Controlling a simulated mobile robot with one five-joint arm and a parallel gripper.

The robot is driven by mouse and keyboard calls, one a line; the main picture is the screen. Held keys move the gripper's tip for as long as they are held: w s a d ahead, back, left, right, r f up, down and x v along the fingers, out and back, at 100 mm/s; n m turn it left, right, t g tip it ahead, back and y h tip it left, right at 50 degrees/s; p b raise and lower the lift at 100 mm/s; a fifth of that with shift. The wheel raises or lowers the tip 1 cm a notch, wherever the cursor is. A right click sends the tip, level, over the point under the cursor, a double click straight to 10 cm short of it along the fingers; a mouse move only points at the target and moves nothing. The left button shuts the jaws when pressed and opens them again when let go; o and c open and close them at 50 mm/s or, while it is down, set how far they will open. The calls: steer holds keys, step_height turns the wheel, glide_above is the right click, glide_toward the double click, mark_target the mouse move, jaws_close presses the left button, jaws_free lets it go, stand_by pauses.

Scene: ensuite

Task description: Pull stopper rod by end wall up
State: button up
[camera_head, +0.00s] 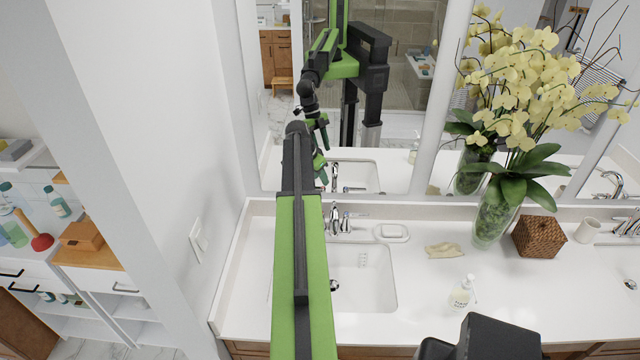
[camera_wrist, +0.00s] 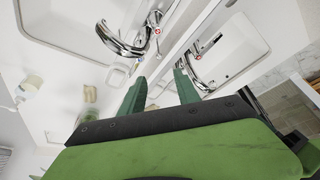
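The chrome faucet (camera_head: 334,220) of the left sink stands at the back of the basin, by the end wall, partly behind my arm. In the wrist view the faucet (camera_wrist: 128,42) shows at the top, with its mirror reflection to the right. I cannot pick out the stopper rod clearly from the faucet's chrome parts. My gripper (camera_wrist: 160,80) points toward the mirror and backsplash, its two green fingers apart with nothing between them. In the head view my arm hides the gripper, and only its reflection shows in the mirror.
The left basin (camera_head: 365,280) is below my arm. A soap dish (camera_head: 391,232), a folded cloth (camera_head: 443,250), a soap bottle (camera_head: 462,294), an orchid vase (camera_head: 494,222) and a woven box (camera_head: 539,237) stand to the right. The end wall (camera_head: 150,110) is close on the left; the mirror (camera_head: 400,150) is behind.

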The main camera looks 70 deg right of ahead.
steer(key=b, duration=1.7)
glide_toward(334, 202)
steer(key=x, duration=0.8)
steer(key=shift+f, duration=0.25)
steer(key=shift+p, duration=0.3)
steer(key=shift+r, duration=0.1)
jaws_close()
